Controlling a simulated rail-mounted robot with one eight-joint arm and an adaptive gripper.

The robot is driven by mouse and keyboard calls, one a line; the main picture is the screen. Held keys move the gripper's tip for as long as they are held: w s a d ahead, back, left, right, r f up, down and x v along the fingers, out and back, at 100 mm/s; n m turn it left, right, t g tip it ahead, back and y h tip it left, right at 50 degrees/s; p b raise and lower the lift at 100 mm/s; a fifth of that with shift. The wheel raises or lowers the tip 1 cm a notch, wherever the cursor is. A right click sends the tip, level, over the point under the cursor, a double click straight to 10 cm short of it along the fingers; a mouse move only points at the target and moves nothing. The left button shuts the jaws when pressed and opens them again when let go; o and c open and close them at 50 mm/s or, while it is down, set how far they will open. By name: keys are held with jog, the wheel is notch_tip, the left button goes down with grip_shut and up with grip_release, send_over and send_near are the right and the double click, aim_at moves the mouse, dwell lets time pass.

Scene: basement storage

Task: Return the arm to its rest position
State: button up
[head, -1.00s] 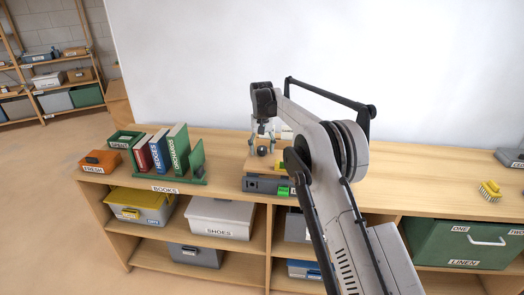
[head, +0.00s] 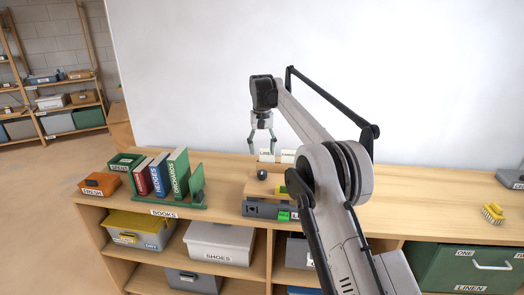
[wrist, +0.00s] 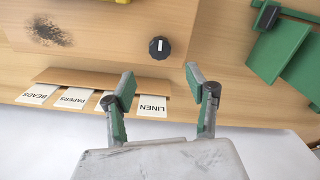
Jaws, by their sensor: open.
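My gripper (head: 264,148) is open and empty, pointing down above the wooden device near the middle of the shelf top. In the wrist view its two green-padded fingers (wrist: 160,85) stand apart with nothing between them. Below it is a dark round knob (wrist: 159,47) with a white mark, which also shows in the head view (head: 262,175). A row of label cards stands beside the knob; BEADS (wrist: 37,94), PAPERS and LINEN (wrist: 152,104) can be read, and one card is partly hidden by a finger. The gripper appears clear of the knob and cards.
Books (head: 160,174) in a green rack and an orange box (head: 99,184) stand to the left. A yellow brush (head: 493,213) lies to the right. A grey box (head: 219,242) and a green LINEN bin (head: 455,266) sit below. Air above the top is free.

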jog(key=s+d+r+t, duration=0.1)
jog(key=s+d+r, duration=0.3)
jog(key=r, duration=0.2)
jog(key=s+d+r+t, duration=0.1)
jog(key=s+d+r, duration=0.35)
jog(key=r, duration=0.25)
jog(key=s+d+r+m+t, duration=0.1)
jog(key=s+d+r, duration=0.25)
jog(key=s, duration=0.35)
jog(key=s+d+r+t, duration=0.1)
jog(key=s+d+r, duration=0.1)
jog(key=s+d, duration=0.35)
jog(key=s+d+f+t, duration=0.1)
jog(key=s+d+f, duration=0.15)
jog(key=s, duration=0.65)
jog(key=s+d+f, duration=0.1)
jog(key=s+d, duration=0.2)
jog(key=s, duration=0.6)
jog(key=s+d+f+t, duration=0.1)
jog(key=s+f, duration=0.4)
jog(key=s, duration=0.2)
jog(key=s+d+f+m+t, duration=0.1)
jog(key=s+d+f, duration=0.1)
jog(key=s+f, duration=0.3)
jog(key=s, duration=0.2)
jog(key=shift+s+f, duration=0.2)
jog(key=shift+s, duration=0.15)
